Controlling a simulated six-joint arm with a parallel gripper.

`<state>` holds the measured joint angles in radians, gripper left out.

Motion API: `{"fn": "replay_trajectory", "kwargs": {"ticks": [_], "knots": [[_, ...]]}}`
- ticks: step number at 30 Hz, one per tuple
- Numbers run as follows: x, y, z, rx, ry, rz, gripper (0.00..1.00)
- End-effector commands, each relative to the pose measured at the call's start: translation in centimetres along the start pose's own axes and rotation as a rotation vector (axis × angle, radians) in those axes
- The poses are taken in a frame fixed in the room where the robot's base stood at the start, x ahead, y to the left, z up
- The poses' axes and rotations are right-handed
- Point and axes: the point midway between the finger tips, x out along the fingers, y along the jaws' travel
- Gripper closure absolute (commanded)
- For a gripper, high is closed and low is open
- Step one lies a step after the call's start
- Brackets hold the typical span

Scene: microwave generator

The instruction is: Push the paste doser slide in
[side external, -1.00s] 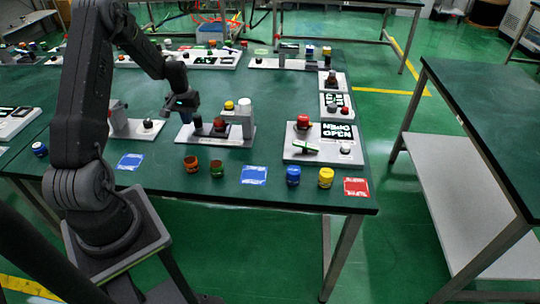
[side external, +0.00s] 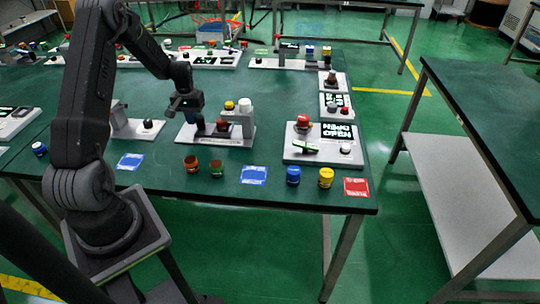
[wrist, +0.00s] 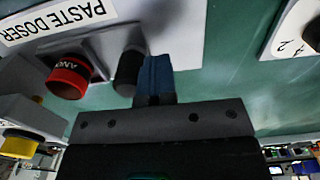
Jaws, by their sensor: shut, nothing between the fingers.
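The paste doser is a pale unit with a flat base (side external: 232,141) on the green table; its "PASTE DOSER" label (wrist: 58,20) shows in the wrist view. A dark upright knob (wrist: 130,72) stands on the base beside a red-rimmed dark cup (wrist: 69,77). The cup also shows in the side view (side external: 221,125). My gripper (side external: 192,117) is low at the doser's left end. Its blue fingers (wrist: 155,66) are shut and empty, close beside the dark knob; I cannot tell whether they touch it.
A panel with a red button (side external: 303,120) stands to the right. Another pale station (side external: 135,127) is close on the left.

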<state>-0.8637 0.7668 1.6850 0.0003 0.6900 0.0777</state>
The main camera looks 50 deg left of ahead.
Motion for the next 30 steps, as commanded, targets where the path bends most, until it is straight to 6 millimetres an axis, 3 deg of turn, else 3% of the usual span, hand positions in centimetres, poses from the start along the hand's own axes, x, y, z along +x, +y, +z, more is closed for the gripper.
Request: {"fn": "replay_trajectory", "kwargs": {"ticks": [30], "knots": [[0.0, 2.5, 0.0, 0.001, 0.0, 0.001, 1.0]]}}
